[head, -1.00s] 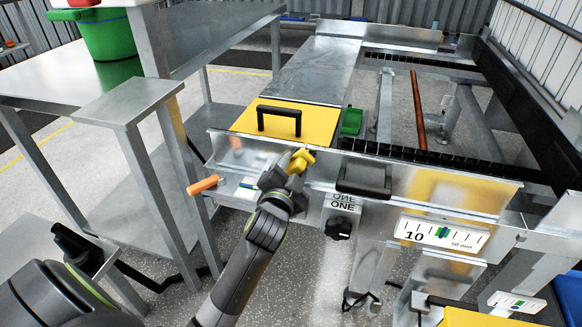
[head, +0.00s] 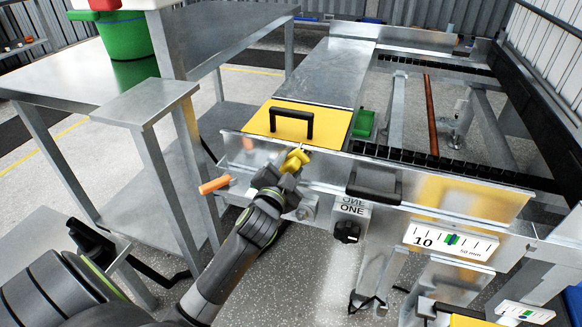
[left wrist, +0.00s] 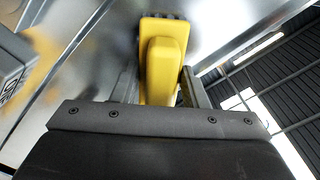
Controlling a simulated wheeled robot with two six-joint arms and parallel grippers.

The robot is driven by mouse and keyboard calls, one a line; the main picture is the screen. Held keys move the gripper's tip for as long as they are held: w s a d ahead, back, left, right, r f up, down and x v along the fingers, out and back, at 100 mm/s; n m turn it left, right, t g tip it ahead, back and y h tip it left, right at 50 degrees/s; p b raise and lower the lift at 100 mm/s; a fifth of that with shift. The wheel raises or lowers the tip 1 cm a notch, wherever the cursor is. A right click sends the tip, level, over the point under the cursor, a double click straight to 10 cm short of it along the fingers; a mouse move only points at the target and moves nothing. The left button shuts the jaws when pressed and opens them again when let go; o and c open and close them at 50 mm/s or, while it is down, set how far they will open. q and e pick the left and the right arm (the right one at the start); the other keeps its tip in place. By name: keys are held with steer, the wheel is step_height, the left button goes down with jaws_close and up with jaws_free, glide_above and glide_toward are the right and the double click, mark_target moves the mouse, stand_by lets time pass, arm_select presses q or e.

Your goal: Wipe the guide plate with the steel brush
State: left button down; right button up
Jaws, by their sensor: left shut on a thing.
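My left gripper (head: 283,180) is shut on a yellow-handled tool, the brush (head: 295,160), in front of the shiny metal guide plate (head: 330,172). In the left wrist view the brush (left wrist: 162,60) stands between the fingers, with a dark edge at its far end. The bristles are mostly hidden, and I cannot tell whether they touch the plate. The right gripper is not in view.
A yellow cover (head: 298,124) with a black handle lies behind the plate. An orange handle (head: 215,185) sticks out at the left. A black knob (head: 347,232) and a scale (head: 450,240) are at the right. A steel table (head: 85,80) stands left.

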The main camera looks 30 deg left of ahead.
arm_select(q)
steer(key=p+v, duration=0.2)
steer(key=v, duration=0.5)
steer(key=shift+p, duration=0.3)
stand_by(0.8)
